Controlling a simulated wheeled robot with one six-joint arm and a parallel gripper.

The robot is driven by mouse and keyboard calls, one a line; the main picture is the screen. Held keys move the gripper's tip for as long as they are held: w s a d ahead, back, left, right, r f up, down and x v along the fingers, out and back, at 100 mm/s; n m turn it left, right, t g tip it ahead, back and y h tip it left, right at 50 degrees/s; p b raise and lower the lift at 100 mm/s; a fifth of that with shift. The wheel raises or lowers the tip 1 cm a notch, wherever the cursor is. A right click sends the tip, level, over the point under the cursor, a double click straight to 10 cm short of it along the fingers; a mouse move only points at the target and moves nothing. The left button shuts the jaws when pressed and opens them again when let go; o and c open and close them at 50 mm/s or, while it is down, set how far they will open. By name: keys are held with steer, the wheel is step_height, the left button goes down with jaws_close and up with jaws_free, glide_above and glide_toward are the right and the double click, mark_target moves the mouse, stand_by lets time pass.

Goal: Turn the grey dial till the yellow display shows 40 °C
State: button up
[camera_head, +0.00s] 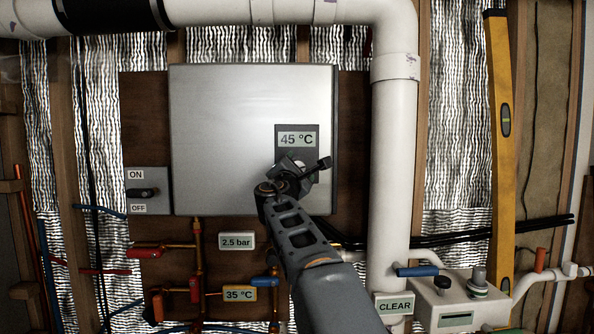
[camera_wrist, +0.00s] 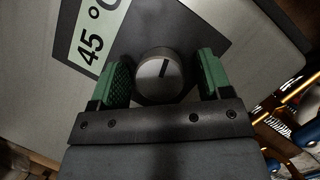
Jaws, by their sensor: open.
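The grey dial (camera_wrist: 158,78) shows in the wrist view as a round knob with a pale face and a dark pointer line. It sits on a dark panel beside a display reading 45 °C (camera_wrist: 93,38). My gripper (camera_wrist: 163,64) is open, with one green pad on each side of the dial and gaps visible between. In the head view, my gripper (camera_head: 300,172) is at the heater's dark panel, just below the 45 °C display (camera_head: 297,139), and mostly hides the dial. The yellow display (camera_head: 240,294) is low on the pipework and reads 35 °C.
The heater box (camera_head: 240,130) is flat and silver. An ON/OFF switch (camera_head: 148,192) is at its left. A 2.5 bar display (camera_head: 237,241) and copper pipes with red and blue handles are below. A thick white pipe (camera_head: 394,180) stands close on the right, near a CLEAR sign (camera_head: 394,307).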

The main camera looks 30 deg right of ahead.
steer(key=shift+f, duration=0.1)
steer(key=b+v, duration=0.4)
steer(key=v, duration=0.9)
steer(key=shift+s+a+b, duration=0.3)
steer(key=shift+b, duration=0.05)
step_height(320, 180, down, 22)
steer(key=s+a+m+g+y+p, duration=0.1)
steer(key=a+m+g+y, duration=0.1)
steer(key=m+g+y, duration=0.6)
steer(key=s+a+f+m+g+y+p, duration=0.1)
steer(key=s+a+f+m+y+p, duration=0.1)
steer(key=s+f, duration=0.5)
steer(key=s+a+f+m+g+y+p, duration=0.1)
steer(key=s+a+f+m+y, duration=0.4)
steer(key=f, duration=0.5)
steer(key=s+a+m+g, duration=0.1)
steer(key=s+a, duration=0.1)
steer(key=shift+s+a+m+p, duration=0.25)
steer(key=shift+s+m+p, duration=0.05)
steer(key=shift+m+p, duration=0.1)
steer(key=shift+r, duration=0.1)
stand_by(2.1)
